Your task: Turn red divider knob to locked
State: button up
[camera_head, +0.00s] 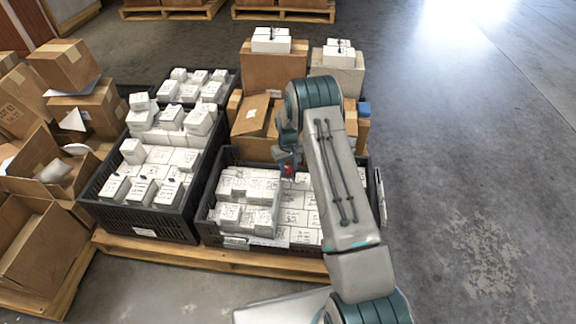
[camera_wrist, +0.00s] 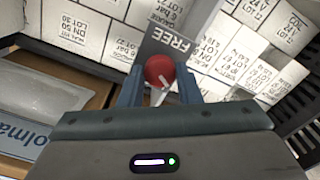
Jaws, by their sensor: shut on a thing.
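The red divider knob (camera_wrist: 159,71) shows in the wrist view between the two fingers of my gripper (camera_wrist: 160,88), which is shut on it. The knob has a pale pointer mark. A grey plate lettered "FREE" (camera_wrist: 172,44) stands right beside the knob, and any other lettering is hidden. In the head view the red knob (camera_head: 288,170) is a small spot in the right black crate (camera_head: 212,188), beside my gripper (camera_head: 287,160). My arm hides part of that crate.
White labelled boxes (camera_head: 300,200) fill the right crate. Another black crate (camera_head: 150,222) of white boxes stands to its left, on a wooden pallet (camera_head: 180,255). Cardboard boxes (camera_head: 275,72) stand behind and at far left. The floor (camera_head: 480,180) at right is clear.

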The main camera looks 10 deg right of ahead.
aim_at(288, 168)
jog(key=shift+m, duration=1.9)
jog(key=o, duration=1)
jog(key=shift+c, duration=0.2)
notch_tip(288, 168, up, 14)
jog(key=p, duration=0.4)
